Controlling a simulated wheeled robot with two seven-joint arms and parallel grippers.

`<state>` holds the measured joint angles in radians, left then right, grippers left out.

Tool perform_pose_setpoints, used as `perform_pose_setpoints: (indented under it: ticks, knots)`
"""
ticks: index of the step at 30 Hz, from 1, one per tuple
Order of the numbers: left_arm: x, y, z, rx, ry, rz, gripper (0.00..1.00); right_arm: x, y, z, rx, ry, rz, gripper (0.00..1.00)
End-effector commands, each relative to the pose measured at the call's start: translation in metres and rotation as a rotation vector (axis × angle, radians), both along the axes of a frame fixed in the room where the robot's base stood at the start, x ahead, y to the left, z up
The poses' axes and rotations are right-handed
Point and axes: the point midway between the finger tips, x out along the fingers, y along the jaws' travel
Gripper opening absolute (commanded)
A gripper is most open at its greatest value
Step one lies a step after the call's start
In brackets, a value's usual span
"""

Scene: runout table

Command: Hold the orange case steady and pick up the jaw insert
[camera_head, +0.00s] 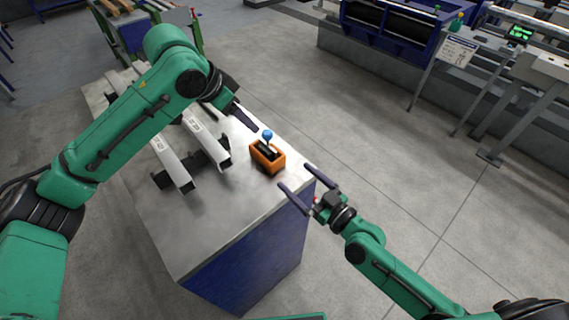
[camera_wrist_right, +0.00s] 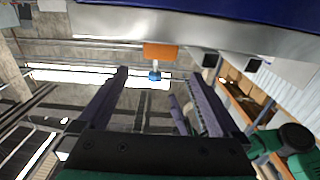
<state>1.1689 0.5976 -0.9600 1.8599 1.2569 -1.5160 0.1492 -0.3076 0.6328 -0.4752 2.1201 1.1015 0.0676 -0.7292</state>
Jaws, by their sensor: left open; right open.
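The orange case (camera_head: 267,158) stands on the table (camera_head: 200,235) near its right edge, with a dark inside. A blue ball-shaped knob (camera_head: 267,134) sticks up from it; I cannot tell the jaw insert's full shape. My left gripper (camera_head: 246,122) is open, beside and above the case on its far left side, partly hidden by its own arm. My right gripper (camera_head: 308,182) is open and empty, off the table's right edge, its fingers pointing toward the case. In the right wrist view the orange case (camera_wrist_right: 160,51) and blue knob (camera_wrist_right: 155,76) appear beyond the open fingers.
Pale metal profiles (camera_head: 172,163) lie on dark supports left of the case. The table front is clear. A blue machine (camera_head: 390,30) and a stand with a sign (camera_head: 458,50) are across the floor at the back right.

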Motion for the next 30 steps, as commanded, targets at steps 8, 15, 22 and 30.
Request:
perform_pose_setpoints:
  ticks: [8,15,22,30]
  knots:
    - [0.0,0.0,0.0,0.0,0.0,0.0,0.5,0.057,0.041,0.001,0.006,-0.001,-0.003,1.0]
    - [0.0,0.0,0.0,0.0,0.0,0.0,0.5,0.086,0.062,0.0,0.0,0.001,-0.001,1.0]
    - [0.0,0.0,0.0,0.0,0.0,0.0,0.5,0.089,0.064,-0.001,-0.001,0.002,0.0,1.0]
    - [0.0,0.0,0.0,0.0,0.0,0.0,0.5,0.088,0.064,-0.001,-0.001,0.002,-0.001,0.16]
